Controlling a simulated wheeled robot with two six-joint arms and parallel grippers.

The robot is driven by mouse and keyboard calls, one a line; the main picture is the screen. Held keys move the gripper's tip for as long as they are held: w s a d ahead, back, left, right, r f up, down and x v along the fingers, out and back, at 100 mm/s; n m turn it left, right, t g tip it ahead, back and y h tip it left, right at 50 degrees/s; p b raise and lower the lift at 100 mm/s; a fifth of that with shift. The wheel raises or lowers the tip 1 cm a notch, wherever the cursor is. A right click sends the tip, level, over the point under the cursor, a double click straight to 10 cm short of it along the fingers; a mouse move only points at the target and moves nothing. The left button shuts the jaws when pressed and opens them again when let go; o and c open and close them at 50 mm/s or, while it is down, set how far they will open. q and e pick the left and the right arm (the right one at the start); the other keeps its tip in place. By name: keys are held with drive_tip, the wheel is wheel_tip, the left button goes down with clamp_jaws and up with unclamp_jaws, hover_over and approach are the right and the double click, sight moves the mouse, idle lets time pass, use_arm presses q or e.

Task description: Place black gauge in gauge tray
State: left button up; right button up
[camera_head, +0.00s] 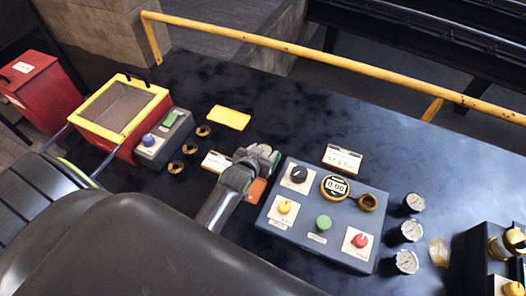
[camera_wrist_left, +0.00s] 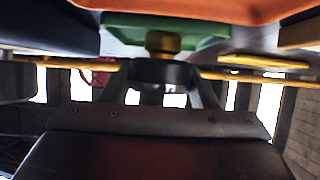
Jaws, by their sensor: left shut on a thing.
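My left gripper (camera_head: 262,158) is above the table, just left of the blue-grey control box (camera_head: 321,253). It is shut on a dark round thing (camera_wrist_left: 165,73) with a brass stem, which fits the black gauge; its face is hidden. In the left wrist view a green piece (camera_wrist_left: 205,30) and an orange piece (camera_wrist_left: 180,9) lie beyond the stem. The orange piece (camera_head: 256,191) shows partly beneath my gripper in the head view. I cannot tell which surface is the gauge tray; a flat yellow tray (camera_head: 229,117) lies farther back. My right gripper is not in view.
Dark gauges with pale faces (camera_head: 410,231) stand right of the control box. Small brass-rimmed rings (camera_head: 190,148) lie left, near a red box with yellow frame (camera_head: 120,110). A yellow rail (camera_head: 330,60) runs along the back. The table's back middle is clear.

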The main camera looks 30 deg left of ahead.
use_arm(q)
drive_tip(key=o, duration=1.1)
drive_tip(key=shift+c, duration=0.2)
drive_tip(key=shift+s+r, duration=0.1)
drive_tip(key=shift+r, duration=0.05)
drive_tip(key=b+v, duration=0.1)
drive_tip(key=v, duration=1)
drive_tip(key=shift+s+r, duration=0.25)
drive_tip(key=shift+s, duration=0.1)
